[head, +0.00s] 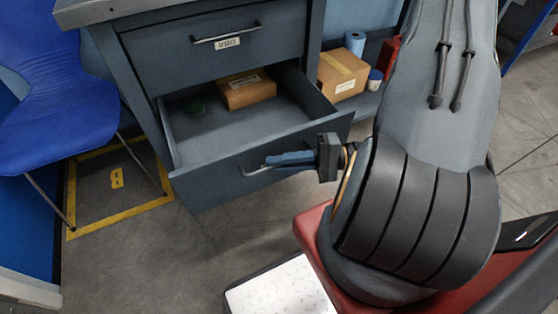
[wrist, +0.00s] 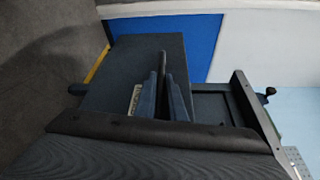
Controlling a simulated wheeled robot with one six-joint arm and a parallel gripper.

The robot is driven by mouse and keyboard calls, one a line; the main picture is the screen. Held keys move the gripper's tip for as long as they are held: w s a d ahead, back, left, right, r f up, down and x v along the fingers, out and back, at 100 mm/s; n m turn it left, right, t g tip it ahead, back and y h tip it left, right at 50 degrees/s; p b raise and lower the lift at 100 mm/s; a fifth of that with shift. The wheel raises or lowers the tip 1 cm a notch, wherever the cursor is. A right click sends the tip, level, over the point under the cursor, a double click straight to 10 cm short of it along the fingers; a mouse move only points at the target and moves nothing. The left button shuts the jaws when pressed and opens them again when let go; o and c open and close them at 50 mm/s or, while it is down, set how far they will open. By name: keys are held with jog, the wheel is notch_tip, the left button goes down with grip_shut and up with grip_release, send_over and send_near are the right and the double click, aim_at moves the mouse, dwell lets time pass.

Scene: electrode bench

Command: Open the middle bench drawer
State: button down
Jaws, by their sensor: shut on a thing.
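The middle drawer (head: 215,180) of the grey bench stands pulled well out, below the shut top drawer (head: 215,50). In the wrist view my fingers (wrist: 167,95) reach to the dark drawer front (wrist: 135,65), beside a pale label (wrist: 134,102). The gripped part of the handle is hidden by the fingers.
A blue chair (head: 55,90) stands left of the bench, near a yellow floor marking (head: 120,220). Right of the drawer, a taped cardboard box (head: 342,73), a blue roll (head: 355,43) and a small tub (head: 374,80) sit on a shelf. Floor before the drawer is clear at left.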

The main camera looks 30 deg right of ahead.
jog(key=c, duration=1.8)
grip_release()
jog(key=shift+c, duration=0.2)
jog(key=p+v, duration=0.1)
jog(key=v, duration=0.6)
jog(key=shift+d, duration=0.35)
jog(key=shift+s, duration=0.2)
